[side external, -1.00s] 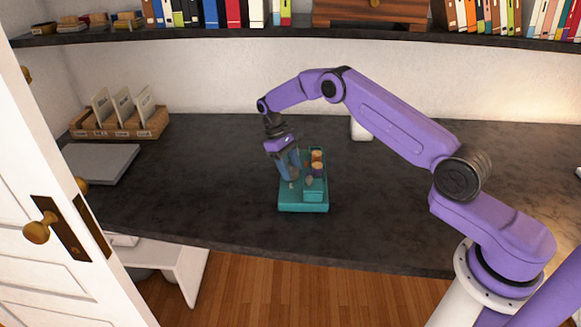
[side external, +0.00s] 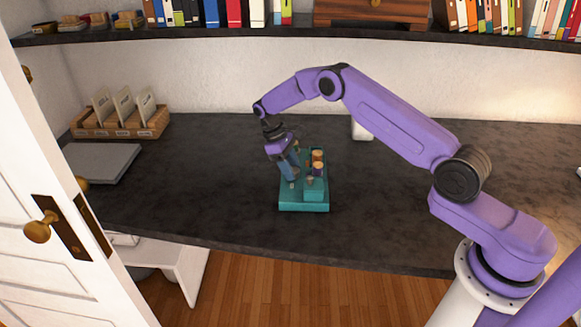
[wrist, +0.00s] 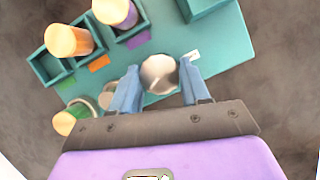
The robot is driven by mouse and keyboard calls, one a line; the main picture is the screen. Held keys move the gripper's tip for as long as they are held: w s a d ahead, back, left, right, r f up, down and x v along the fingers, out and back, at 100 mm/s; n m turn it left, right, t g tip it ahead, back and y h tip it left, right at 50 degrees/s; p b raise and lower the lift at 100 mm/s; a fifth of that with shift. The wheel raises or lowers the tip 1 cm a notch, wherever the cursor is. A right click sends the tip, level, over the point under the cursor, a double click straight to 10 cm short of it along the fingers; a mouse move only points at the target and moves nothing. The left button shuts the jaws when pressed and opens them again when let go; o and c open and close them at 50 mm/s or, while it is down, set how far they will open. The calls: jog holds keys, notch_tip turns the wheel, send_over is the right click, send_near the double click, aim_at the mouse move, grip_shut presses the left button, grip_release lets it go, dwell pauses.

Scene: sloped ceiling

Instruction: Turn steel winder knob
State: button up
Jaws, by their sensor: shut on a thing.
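The steel winder knob (wrist: 159,74) is a round, shiny metal cap, seen from above in the wrist view. It sits on a teal base (side external: 304,207) on the dark desk. My gripper (wrist: 157,88) has its two blue fingers on either side of the knob and is shut on it. In the side view my gripper (side external: 290,172) points down at the left part of the base, and its fingers hide the knob there.
The base also carries teal holders with orange-topped spools (wrist: 68,40) and a raised teal block (wrist: 205,6). A card rack (side external: 118,122) and a grey flat slab (side external: 100,162) lie to the left. The desk (side external: 420,185) around the base is mostly clear.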

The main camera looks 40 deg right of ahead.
jog(key=o, duration=1.1)
jog(key=shift+c, duration=0.2)
jog(key=v, duration=1.2)
